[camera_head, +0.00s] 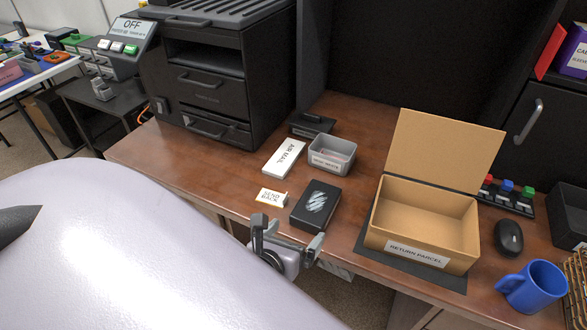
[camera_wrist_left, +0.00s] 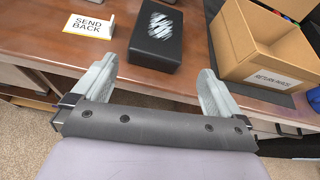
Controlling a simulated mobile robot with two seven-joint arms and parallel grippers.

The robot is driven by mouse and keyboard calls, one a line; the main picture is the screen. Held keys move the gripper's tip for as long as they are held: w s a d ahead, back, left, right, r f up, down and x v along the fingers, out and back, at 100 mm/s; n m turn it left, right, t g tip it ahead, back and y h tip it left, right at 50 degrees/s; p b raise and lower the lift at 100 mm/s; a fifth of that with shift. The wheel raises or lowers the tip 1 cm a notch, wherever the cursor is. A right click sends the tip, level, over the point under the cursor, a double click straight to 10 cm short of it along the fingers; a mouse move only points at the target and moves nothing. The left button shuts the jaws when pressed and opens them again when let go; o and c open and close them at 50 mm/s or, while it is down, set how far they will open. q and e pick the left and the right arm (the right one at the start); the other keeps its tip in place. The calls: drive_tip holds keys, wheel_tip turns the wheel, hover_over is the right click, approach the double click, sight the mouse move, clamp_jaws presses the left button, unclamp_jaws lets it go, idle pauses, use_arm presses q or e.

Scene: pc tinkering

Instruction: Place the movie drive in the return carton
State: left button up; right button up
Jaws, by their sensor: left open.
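A flat black box-shaped drive (camera_head: 316,204) with a silvery streaked patch lies on the brown desk near its front edge; no name is readable on it. It also shows in the left wrist view (camera_wrist_left: 150,45). The open-topped cardboard carton (camera_head: 388,231) labelled "RETURN PARCEL" stands to its right with its back flap up, and the inside that shows looks empty. It shows in the left wrist view (camera_wrist_left: 235,60) too. My left gripper (camera_head: 288,238) is open and empty at the desk's front edge, with its fingers (camera_wrist_left: 159,70) pointing towards the black drive and apart from it.
A "SEND BACK" card (camera_head: 270,197) lies left of the drive. Behind are a white "AIR MAIL" box (camera_head: 284,157) and a grey bin (camera_head: 332,155). A black mouse (camera_head: 509,237) and blue mug (camera_head: 533,287) stand right of the carton. A black cabinet (camera_head: 220,75) fills the back left.

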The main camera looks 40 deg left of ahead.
use_arm(q)
drive_tip(key=s+d+f+n+g+h, duration=0.1)
drive_tip(key=f+n, duration=0.4)
drive_tip(key=n, duration=1)
drive_tip(key=s+d+f+n+g+h, duration=0.1)
drive_tip(key=s+d+f+n+h, duration=0.3)
drive_tip(key=n, duration=1)
drive_tip(key=shift+s+d+f+n+g, duration=0.3)
drive_tip(key=shift+s+d+f+n, duration=0.15)
drive_tip(key=shift+s, duration=0.55)
drive_tip(key=shift+r, duration=0.2)
